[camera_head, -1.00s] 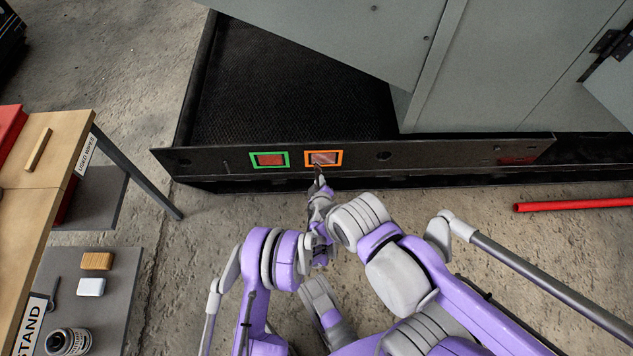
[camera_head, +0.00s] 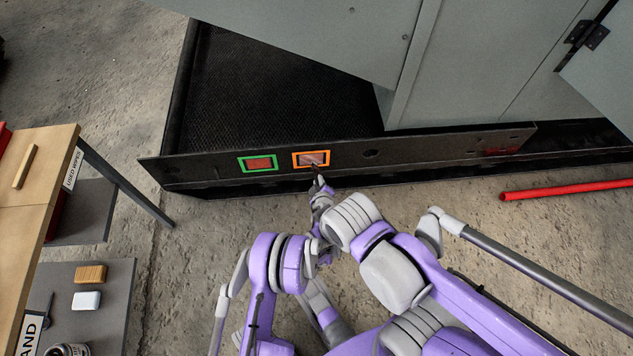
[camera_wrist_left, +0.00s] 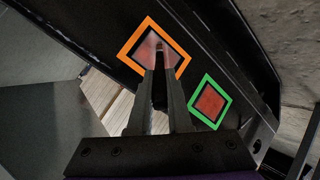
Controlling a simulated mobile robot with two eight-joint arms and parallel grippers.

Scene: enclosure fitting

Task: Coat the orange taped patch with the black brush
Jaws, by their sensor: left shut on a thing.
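The orange taped patch (camera_head: 311,159) is on the front face of the black base rail. Inside its orange border the surface looks pinkish grey with reddish parts; it also shows in the left wrist view (camera_wrist_left: 142,48). My left gripper (camera_head: 319,181) is just in front of and below the patch. In the left wrist view its fingers (camera_wrist_left: 160,76) are shut on the thin black brush. The brush's tip overlaps the patch's lower middle in the head view; contact is hard to confirm. Most of the brush is hidden by the fingers. My right gripper cannot be made out.
A green-bordered red patch (camera_head: 258,163) is left of the orange one. A grey cabinet (camera_head: 480,60) stands above the rail. A red bar (camera_head: 565,190) lies at right. A wooden-topped table (camera_head: 40,185) and lower grey shelf (camera_head: 110,315) stand at left.

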